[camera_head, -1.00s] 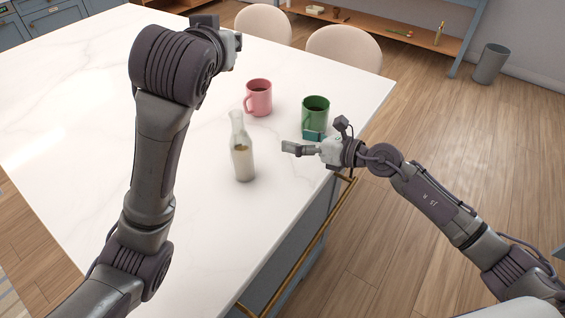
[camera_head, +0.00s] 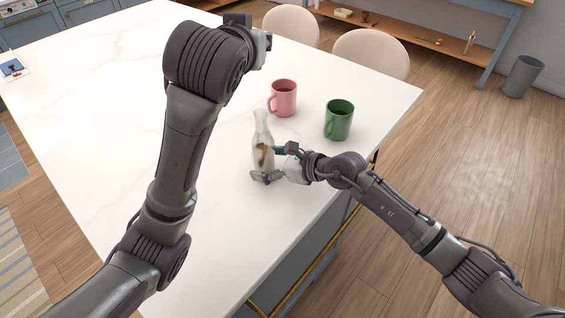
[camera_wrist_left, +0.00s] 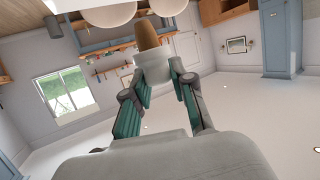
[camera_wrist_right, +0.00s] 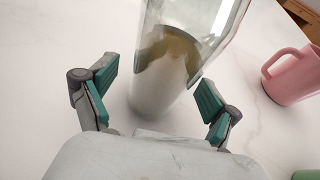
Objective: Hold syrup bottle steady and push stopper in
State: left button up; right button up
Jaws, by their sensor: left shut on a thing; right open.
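The clear glass syrup bottle (camera_head: 262,135), with dark amber syrup low inside, stands upright on the white counter near its front edge. My right gripper (camera_head: 268,165) is at its lower body. In the right wrist view the bottle (camera_wrist_right: 178,60) rises between the open right fingers (camera_wrist_right: 156,78), and gaps show beside it. My left gripper (camera_wrist_left: 158,78) is shut on the stopper (camera_wrist_left: 146,33), which has a tan tapered part and a pale thicker part. In the head view the left gripper (camera_head: 262,46) is raised behind the bottle; its stopper is hidden there.
A pink mug (camera_head: 284,97) stands behind the bottle, and a green mug (camera_head: 339,120) stands to its right, near my right arm. Two pale chairs (camera_head: 371,54) line the far edge of the counter (camera_head: 110,120). The counter's left part is largely clear.

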jog(key=shift+w+a+f, duration=0.3)
jog(key=shift+w+a, duration=0.1)
jog(key=shift+a, duration=0.15)
jog(key=c, duration=1.7)
pick_arm(q)
jog(key=shift+w+f+m+g+h, duration=0.1)
jog(key=shift+f+m+g+h, duration=0.3)
jog(key=shift+f+m+h, duration=0.5)
pick_arm(e)
jog(key=shift+o, duration=0.2)
pick_arm(q)
jog(key=shift+s+f+m+g+h, duration=0.2)
jog(key=shift+f+m+g+h, duration=0.2)
jog(key=shift+f+m+h, duration=0.3)
jog(key=shift+r, duration=0.1)
